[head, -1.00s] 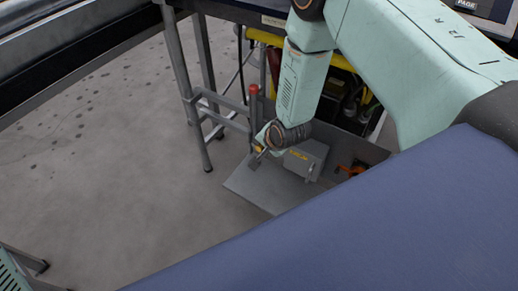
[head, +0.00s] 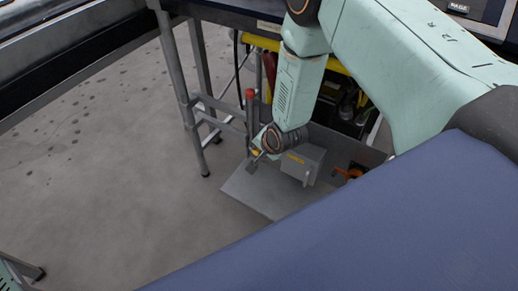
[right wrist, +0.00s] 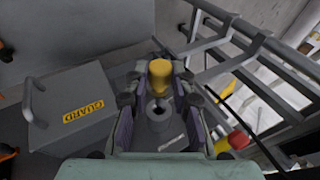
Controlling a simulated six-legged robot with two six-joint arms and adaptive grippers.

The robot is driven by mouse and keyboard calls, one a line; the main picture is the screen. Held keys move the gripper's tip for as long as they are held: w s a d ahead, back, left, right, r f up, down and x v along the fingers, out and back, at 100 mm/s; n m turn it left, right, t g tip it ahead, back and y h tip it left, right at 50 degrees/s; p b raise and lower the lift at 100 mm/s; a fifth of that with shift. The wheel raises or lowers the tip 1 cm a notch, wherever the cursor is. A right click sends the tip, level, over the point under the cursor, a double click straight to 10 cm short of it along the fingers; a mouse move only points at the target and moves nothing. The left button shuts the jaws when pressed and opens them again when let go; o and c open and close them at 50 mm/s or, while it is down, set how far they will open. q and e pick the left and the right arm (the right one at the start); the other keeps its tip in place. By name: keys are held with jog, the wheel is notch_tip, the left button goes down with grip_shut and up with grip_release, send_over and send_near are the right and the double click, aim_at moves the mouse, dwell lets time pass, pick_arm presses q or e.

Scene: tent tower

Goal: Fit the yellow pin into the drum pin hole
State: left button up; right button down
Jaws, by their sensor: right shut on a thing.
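My right gripper (head: 256,160) reaches down over a grey plate, left of a grey box. In the right wrist view my right gripper (right wrist: 160,88) is shut on the yellow pin (right wrist: 160,76), which sits between the fingertips. In the head view a small yellow bit shows by the gripper.
The grey box marked GUARD (right wrist: 72,110), with a handle, stands close by the gripper. A red-topped lever (head: 250,105) rises right behind it. Grey metal rails (right wrist: 250,60) run along the other side. Open concrete floor (head: 110,170) lies to the left.

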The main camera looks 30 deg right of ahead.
jog(key=shift+w+d+b, duration=0.3)
jog(key=shift+w+d, duration=0.15)
jog(key=shift+d, duration=0.3)
jog(key=shift+w+d+b, duration=0.3)
jog(key=shift+w+d, duration=0.2)
jog(key=shift+d, duration=0.3)
jog(key=shift+w+d+b, duration=0.3)
jog(key=shift+w+d, duration=0.15)
jog(key=shift+d, duration=0.3)
dwell(0.9)
jog(key=c, duration=1.1)
grip_release()
jog(key=shift+o, duration=0.2)
jog(key=v, duration=1.2)
